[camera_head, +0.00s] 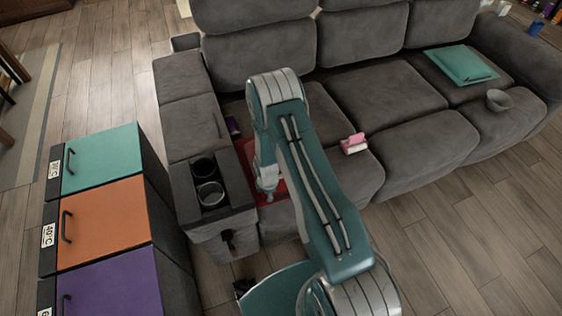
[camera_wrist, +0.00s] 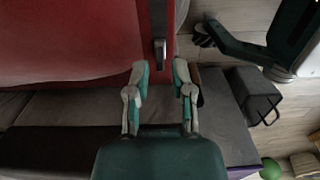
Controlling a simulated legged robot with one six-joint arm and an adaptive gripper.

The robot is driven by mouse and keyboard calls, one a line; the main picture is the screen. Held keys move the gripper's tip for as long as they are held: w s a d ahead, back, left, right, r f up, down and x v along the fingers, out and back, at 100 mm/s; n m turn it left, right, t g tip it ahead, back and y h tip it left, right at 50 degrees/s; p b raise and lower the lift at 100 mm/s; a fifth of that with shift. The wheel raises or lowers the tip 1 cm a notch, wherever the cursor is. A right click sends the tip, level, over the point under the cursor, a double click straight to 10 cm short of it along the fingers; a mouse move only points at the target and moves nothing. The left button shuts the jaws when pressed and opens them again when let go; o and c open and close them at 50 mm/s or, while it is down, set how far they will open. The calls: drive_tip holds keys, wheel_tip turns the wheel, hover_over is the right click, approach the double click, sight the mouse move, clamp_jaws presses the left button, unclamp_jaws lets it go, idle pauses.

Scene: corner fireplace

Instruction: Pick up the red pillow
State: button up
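The red pillow (camera_head: 278,188) lies on the left seat of the grey sofa, beside the cup-holder armrest. In the head view my arm hides most of it. In the wrist view the red pillow (camera_wrist: 70,42) fills the upper left, with its right edge near the fingers. My gripper (camera_wrist: 161,74) is open, its two fingers apart and nothing held between them. In the head view my gripper (camera_head: 267,188) is low over the pillow. I cannot tell whether the fingers touch it.
The sofa armrest (camera_head: 243,190) with two cup holders stands just left of the pillow. Left of that is a cabinet (camera_head: 105,215) with teal, orange and purple tops. A pink-and-white object (camera_head: 354,144), a teal pillow (camera_head: 461,65) and a grey bowl (camera_head: 499,100) rest on the sofa.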

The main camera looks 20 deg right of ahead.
drive_tip(key=shift+d+f, duration=0.2)
drive_tip(key=shift+f, duration=0.5)
drive_tip(key=shift+d+f, duration=0.35)
drive_tip(key=shift+f, duration=0.1)
drive_tip(key=shift+a, duration=0.2)
clamp_jaws()
drive_tip(key=shift+a, duration=0.15)
